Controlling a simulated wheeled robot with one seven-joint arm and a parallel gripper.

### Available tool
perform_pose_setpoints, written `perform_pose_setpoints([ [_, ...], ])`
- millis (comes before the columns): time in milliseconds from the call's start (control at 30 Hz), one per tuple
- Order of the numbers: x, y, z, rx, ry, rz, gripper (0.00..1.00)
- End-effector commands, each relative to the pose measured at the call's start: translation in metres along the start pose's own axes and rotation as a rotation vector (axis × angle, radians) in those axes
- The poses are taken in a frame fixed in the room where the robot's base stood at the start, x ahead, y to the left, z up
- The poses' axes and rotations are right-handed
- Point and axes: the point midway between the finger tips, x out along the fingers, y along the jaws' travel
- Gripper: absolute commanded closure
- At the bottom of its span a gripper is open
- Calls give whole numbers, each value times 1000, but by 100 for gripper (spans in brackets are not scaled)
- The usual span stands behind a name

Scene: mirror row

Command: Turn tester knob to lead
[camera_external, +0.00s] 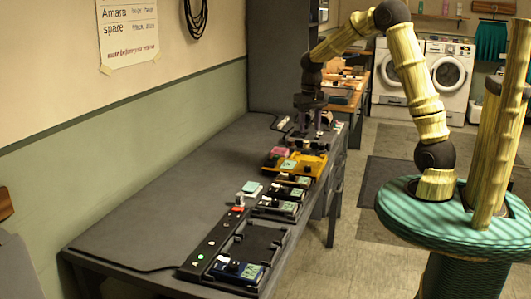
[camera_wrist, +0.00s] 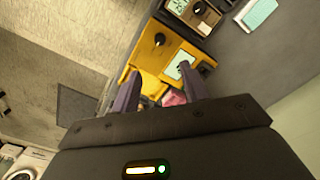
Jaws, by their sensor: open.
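A yellow device (camera_wrist: 146,58), which looks like the tester, has a black round knob (camera_wrist: 160,39) and a pale green screen (camera_wrist: 180,65) in the wrist view. In the external view the yellow device (camera_external: 313,165) sits on the bench among a row of small units. My gripper (camera_wrist: 157,75) is open, with its two dark fingers apart and nothing held between them. In the external view my gripper (camera_external: 318,128) hangs over the far part of the row, beyond the yellow device. The knob's marks are too small to read.
A pink item (camera_wrist: 174,98) shows between the fingers, beyond them. Several small units with pale screens, such as a blue one (camera_external: 237,270), line the grey bench (camera_external: 160,205). A wall runs along the bench's left side. Much of the bench's left half is clear.

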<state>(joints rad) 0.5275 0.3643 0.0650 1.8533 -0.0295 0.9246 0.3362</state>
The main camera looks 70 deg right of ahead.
Motion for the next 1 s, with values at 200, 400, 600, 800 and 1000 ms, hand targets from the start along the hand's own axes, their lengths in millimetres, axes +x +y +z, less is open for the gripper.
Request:
perform_pose_setpoints([
  [200,41,0,1,2,-6,1,55],
  [400,76,0,1,-1,-5,1,55],
  [600,111,0,1,1,-5,1,55],
  [800,139,0,1,0,-3,1,55],
  [1000,148,0,0,1,-1,0,55],
])
